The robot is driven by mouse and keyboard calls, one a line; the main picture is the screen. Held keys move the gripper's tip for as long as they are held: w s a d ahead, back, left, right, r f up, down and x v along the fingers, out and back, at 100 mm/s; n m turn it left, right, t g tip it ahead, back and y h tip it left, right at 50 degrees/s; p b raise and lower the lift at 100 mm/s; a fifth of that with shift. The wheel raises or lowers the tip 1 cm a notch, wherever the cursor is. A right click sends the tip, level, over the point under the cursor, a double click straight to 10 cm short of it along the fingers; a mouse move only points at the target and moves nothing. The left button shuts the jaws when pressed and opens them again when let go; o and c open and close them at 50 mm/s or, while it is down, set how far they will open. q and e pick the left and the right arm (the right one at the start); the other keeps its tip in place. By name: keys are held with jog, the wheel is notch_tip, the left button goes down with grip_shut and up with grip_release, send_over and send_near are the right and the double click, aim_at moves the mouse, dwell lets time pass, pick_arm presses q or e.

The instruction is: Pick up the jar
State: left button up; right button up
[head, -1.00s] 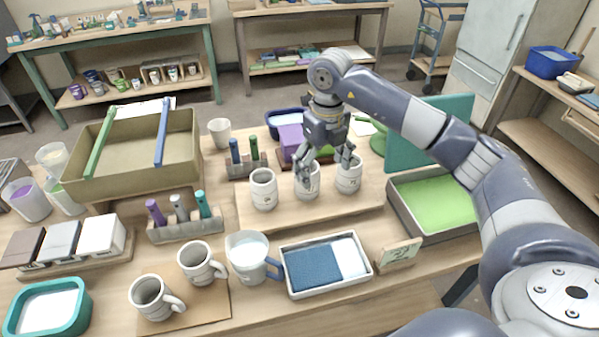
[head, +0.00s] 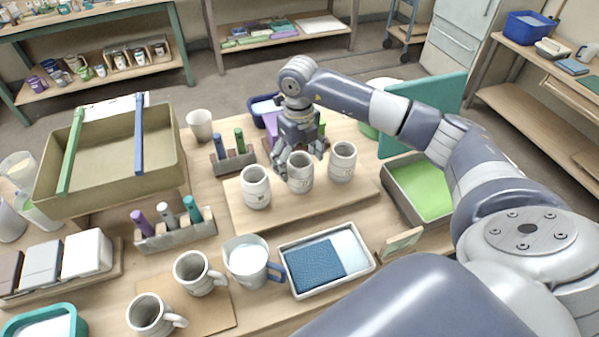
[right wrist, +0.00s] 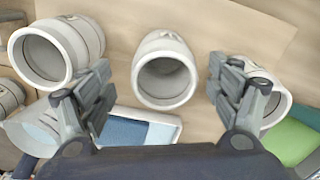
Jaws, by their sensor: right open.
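Three white-grey jars stand upright in a row on a wooden board: a left jar (head: 256,188), a middle jar (head: 300,174) and a right jar (head: 342,163). My right gripper (head: 300,158) is open and empty, just behind the middle jar, which hides part of it. In the right wrist view the middle jar (right wrist: 166,72) shows its open mouth between the two spread fingers, apart from both. The left jar (right wrist: 55,50) is beyond one finger; the right jar (right wrist: 268,98) is partly covered by the other. My left gripper is out of view.
A tray with green content (head: 425,185) stands right of the board (head: 240,217). Holders with coloured sticks (head: 235,160) stand left of it. A white tray with blue cloth (head: 325,288), a pitcher (head: 245,265) and two mugs (head: 195,275) are in front.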

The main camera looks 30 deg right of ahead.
aim_at(300, 166)
jog(key=f, duration=0.2)
jog(key=f+p, duration=0.1)
jog(key=shift+s+d+f, duration=0.1)
jog(key=shift+d+f, duration=0.1)
jog(key=shift+f, duration=0.3)
jog(key=shift+c, duration=1.4)
jog(key=c, duration=1.1)
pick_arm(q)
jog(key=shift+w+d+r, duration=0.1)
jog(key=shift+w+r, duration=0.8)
